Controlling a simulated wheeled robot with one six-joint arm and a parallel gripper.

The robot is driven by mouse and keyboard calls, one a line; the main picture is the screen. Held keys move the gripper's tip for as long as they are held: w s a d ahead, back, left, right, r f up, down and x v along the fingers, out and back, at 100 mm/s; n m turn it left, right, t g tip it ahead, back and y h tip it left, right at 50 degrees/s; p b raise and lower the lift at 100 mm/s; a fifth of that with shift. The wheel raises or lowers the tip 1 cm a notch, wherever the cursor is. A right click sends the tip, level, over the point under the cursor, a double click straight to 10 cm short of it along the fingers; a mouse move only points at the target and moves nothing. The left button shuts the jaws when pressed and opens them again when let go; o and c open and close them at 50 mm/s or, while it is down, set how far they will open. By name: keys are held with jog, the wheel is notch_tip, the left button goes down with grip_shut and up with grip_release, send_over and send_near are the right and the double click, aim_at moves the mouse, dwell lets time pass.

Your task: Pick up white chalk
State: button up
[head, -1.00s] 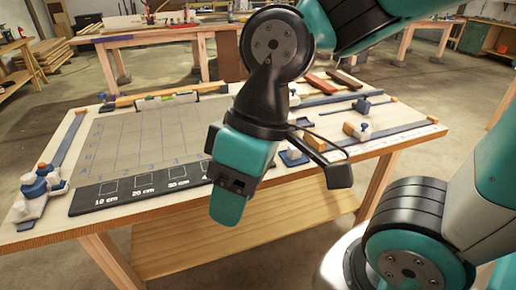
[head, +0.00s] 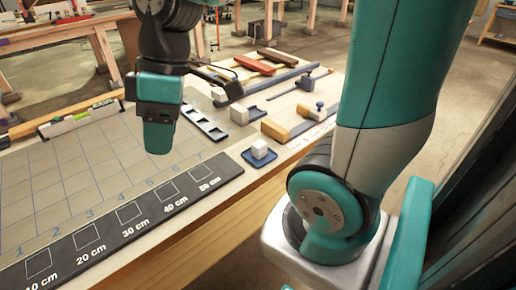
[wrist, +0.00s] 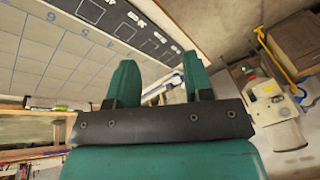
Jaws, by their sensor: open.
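A small white block (head: 259,149), which may be the white chalk, sits on a small dark blue tray (head: 265,159) near the table's front edge in the head view. My gripper (head: 158,138) is over the table, to the left of this block and apart from it. In the wrist view, my gripper (wrist: 160,82) shows two teal fingers spread apart with nothing between them. I cannot make out the white block in the wrist view.
A gridded board (head: 85,170) with a black strip of centimetre marks (head: 120,222) covers the table's left. Wooden blocks (head: 274,130), blue rails (head: 282,76) and a slotted holder (head: 204,122) lie behind the white block. A green-and-white level (head: 68,124) stands at the back left.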

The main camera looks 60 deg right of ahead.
jog(key=w+d+f+n+b, duration=0.1)
jog(key=w+d+f+n, duration=0.15)
jog(key=d, duration=0.75)
jog(key=w+d+f+n, duration=0.1)
jog(key=w+d, duration=0.3)
jog(key=d, duration=0.6)
jog(key=s+d+f+n+b, duration=0.1)
jog(key=s+d+f+n, duration=0.15)
jog(key=d, duration=0.45)
jog(key=s+d+f+n, duration=0.1)
jog(key=s+d+f, duration=0.15)
jog(key=d, duration=0.55)
send_near(260, 143)
jog(key=shift+t+y, duration=0.3)
jog(key=shift+y, duration=0.1)
jog(key=f, duration=0.5)
jog(key=shift+a+f, duration=0.25)
jog(key=shift+a, duration=0.1)
jog(key=shift+a+p+x, duration=0.15)
jog(key=shift+p+x, duration=0.15)
jog(key=shift+x, duration=1.15)
jog(key=shift+a+p+x, duration=0.15)
jog(key=shift+p+x, duration=0.1)
jog(key=shift+x, duration=1.25)
jog(key=shift+r, duration=0.15)
jog(key=c, duration=0.7)
jog(key=shift+r, duration=0.1)
